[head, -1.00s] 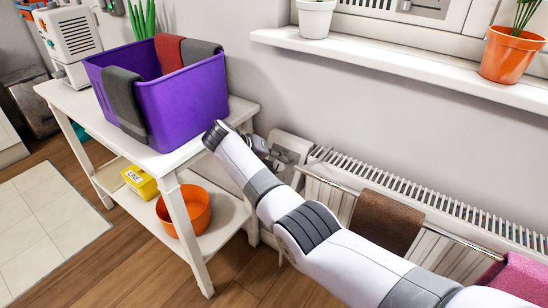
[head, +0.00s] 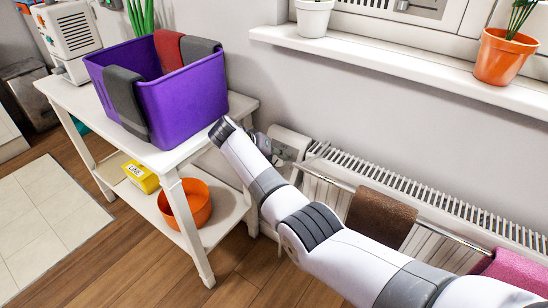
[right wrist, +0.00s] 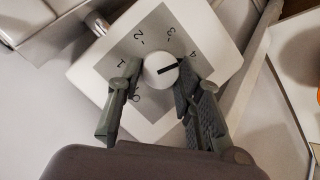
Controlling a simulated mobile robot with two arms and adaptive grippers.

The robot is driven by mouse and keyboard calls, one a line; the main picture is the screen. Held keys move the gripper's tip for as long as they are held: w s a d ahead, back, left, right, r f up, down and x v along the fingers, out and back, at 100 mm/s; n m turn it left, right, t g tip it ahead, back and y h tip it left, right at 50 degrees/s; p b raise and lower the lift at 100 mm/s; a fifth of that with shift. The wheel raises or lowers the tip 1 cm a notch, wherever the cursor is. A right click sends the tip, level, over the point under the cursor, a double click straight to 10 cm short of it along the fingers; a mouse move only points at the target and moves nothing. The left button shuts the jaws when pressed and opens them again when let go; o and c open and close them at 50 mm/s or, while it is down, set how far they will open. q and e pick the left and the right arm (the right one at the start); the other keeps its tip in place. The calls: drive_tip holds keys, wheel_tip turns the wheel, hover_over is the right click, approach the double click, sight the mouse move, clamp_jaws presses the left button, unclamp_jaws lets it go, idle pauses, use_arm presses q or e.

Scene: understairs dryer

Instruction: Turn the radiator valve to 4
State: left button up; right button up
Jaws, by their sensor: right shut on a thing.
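The radiator valve is a white box with a grey dial face (right wrist: 104,67) marked 0 to 4, seen close in the right wrist view. Its round white knob (right wrist: 155,77) carries a black pointer line aimed right and slightly up, roughly at the 4. My right gripper (right wrist: 157,84) is shut on the knob, one finger on each side. In the head view the valve box (head: 291,139) is at the radiator's left end; my right gripper (head: 263,144) is mostly hidden behind my arm. My left gripper is not in view.
The white radiator (head: 440,209) has a rail with a brown towel (head: 380,218) and a pink cloth (head: 512,270). Left stands a white table (head: 75,104) with a purple bin (head: 185,105). An orange bowl (head: 186,206) is on its lower shelf. A windowsill (head: 400,66) runs above.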

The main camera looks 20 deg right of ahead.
drive_tip(key=shift+s+f, duration=0.1)
drive_tip(key=shift+f, duration=0.1)
drive_tip(key=o, duration=1.2)
drive_tip(key=shift+r, duration=0.1)
drive_tip(key=shift+c, duration=0.2)
